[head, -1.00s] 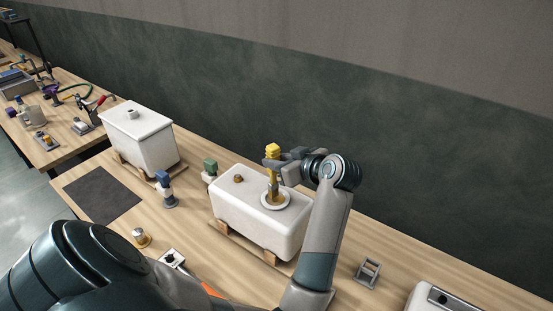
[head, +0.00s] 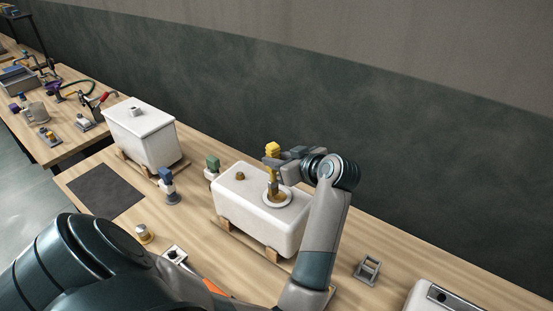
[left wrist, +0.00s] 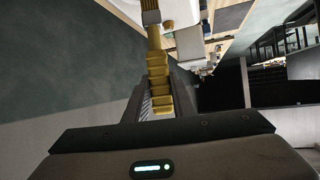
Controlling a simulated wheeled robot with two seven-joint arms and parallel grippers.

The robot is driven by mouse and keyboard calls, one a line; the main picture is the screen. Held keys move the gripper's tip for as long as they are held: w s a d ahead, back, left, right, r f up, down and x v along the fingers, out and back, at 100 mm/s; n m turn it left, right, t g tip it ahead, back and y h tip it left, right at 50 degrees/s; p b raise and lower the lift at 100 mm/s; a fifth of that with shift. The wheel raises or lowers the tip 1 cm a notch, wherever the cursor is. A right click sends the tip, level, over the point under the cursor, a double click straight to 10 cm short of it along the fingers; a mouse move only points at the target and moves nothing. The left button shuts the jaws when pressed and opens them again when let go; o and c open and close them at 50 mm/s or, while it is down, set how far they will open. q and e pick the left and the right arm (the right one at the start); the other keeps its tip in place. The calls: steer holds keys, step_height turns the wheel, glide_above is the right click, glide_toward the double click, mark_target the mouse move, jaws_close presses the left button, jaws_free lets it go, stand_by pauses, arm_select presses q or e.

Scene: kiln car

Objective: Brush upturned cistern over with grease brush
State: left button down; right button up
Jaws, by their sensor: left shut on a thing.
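The upturned cistern (head: 245,208) is a white box on wooden battens in mid table. It has a small brass knob and a round white collar on top, with an amber-brown patch inside the collar. My left gripper (head: 277,164) is shut on the yellow grease brush (head: 272,149) and holds it upright above the collar. The brush's lower end is at the collar; I cannot tell whether it touches. In the left wrist view the brush's stepped yellow handle (left wrist: 159,82) rises from the jaws, with the white cistern (left wrist: 190,42) beyond. My right gripper is not in view.
Another white cistern with a lid (head: 142,138) stands at left beside a dark mat (head: 105,191). Blue-topped (head: 167,184) and green-topped (head: 212,166) items stand between. A brass pot (head: 143,233) and a grey metal stand (head: 368,268) are in front. A wall runs behind.

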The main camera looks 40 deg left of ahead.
arm_select(q)
steer(key=shift+f, duration=1)
stand_by(1.6)
